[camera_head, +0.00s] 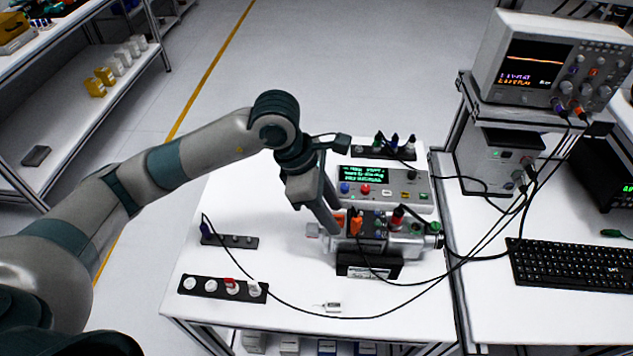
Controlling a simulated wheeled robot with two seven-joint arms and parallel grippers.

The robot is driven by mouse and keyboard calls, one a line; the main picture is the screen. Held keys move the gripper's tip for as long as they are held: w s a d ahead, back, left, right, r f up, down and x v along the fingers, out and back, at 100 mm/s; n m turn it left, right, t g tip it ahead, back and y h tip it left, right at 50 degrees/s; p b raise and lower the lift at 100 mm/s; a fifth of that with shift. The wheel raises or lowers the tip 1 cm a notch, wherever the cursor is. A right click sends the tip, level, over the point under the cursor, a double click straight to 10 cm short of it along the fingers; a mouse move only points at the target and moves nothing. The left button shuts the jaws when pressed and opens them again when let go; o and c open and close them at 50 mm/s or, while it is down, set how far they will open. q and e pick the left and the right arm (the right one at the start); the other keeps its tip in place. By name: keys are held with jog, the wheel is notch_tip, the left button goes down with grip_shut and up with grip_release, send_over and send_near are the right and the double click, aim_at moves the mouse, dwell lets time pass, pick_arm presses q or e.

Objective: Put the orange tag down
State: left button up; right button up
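My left gripper (336,228) points down at the left end of the grey servo unit (402,243) on the white table. A small orange piece (356,222) stands upright just right of the fingertips, at the top of the servo unit. It may be the orange tag, but it is too small to be sure. I cannot tell whether the fingers are closed on it or only beside it, as the near finger hides the gap. My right gripper is out of view.
A control box with a green-lit screen (377,178) stands behind the servo unit. A black rack with round pieces (212,287) lies front left, near a small white tag (331,307). Black cables loop over the table. An oscilloscope (540,62) and a keyboard (572,264) are on the right.

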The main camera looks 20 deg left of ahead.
pick_arm(q)
jog(key=b+v, duration=0.4)
jog(key=v, duration=0.8)
jog(key=shift+f, duration=0.1)
